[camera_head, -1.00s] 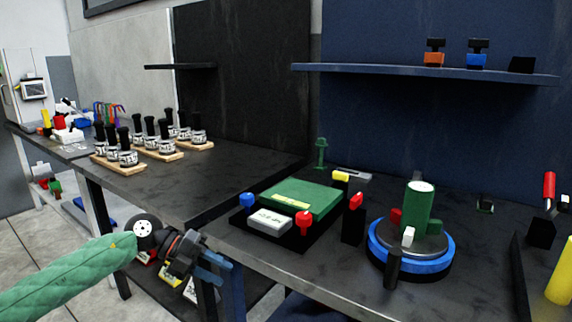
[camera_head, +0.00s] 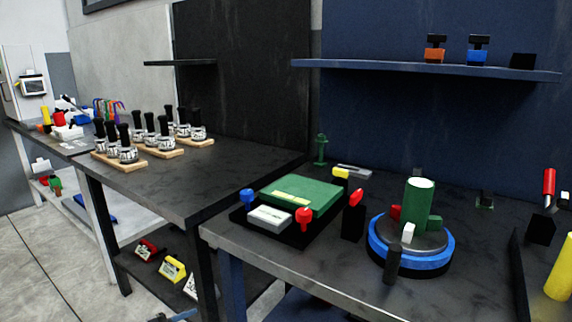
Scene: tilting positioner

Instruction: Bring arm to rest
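The tilting positioner, a round black table on a blue ring (camera_head: 436,263), stands on the near bench. A green cylinder (camera_head: 417,208) with a white top stands upright on it, with small red, white and green blocks around it. Of my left gripper, only what looks like a bluish tip (camera_head: 182,316) shows at the bottom edge, clear of the bench and positioner. The rest of it is cut off, so its opening is hidden. My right arm and gripper are out of view.
On the near bench (camera_head: 330,262), a green-topped fixture (camera_head: 318,196) with blue and red knobs stands left of the positioner. The bench to the left (camera_head: 205,185) holds several black-handled tools on wooden racks. A shelf (camera_head: 400,69) hangs above. Yellow and red items lie on a lower shelf.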

